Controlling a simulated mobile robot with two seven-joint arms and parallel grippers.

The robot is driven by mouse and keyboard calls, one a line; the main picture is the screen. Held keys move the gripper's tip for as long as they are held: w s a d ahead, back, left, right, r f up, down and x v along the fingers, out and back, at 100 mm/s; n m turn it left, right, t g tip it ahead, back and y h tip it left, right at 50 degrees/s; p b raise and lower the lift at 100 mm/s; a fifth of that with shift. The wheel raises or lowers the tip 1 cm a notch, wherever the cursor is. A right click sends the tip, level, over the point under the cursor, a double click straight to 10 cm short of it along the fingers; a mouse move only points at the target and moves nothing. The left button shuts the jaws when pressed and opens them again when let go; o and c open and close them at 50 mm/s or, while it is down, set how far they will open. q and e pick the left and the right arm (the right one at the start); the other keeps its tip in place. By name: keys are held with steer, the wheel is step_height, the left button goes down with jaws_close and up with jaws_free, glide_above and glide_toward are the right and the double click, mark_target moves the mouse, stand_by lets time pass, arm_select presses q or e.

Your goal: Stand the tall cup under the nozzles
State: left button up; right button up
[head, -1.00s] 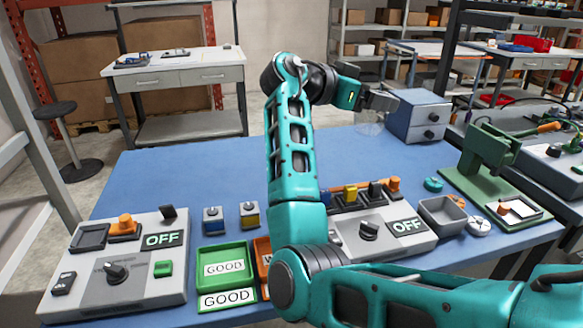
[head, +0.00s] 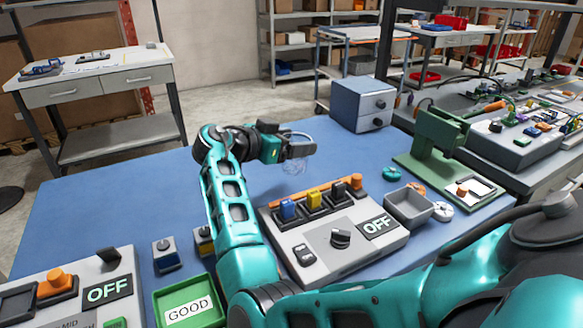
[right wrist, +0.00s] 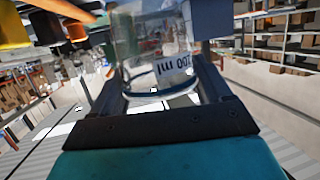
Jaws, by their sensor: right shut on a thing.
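My right gripper (head: 298,152) is shut on a clear cup and holds it above the far part of the blue table (head: 110,210). In the head view the clear cup (head: 292,168) is faint and small below the fingers. The wrist picture is tilted, so I cannot tell exactly how upright the cup is. I cannot make out the nozzles for certain. My left gripper is not in view.
A grey control box (head: 333,237) with coloured levers and an OFF display stands nearer than the gripper. A blue-grey drawer cabinet (head: 362,104) is behind to the right. A green press (head: 436,140) and a grey bin (head: 408,205) are at right.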

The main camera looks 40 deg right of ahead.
mark_target(284, 169)
steer(key=shift+f, duration=3.4)
steer(key=shift+f, duration=0.15)
steer(key=o, duration=1)
steer(key=shift+c, duration=0.2)
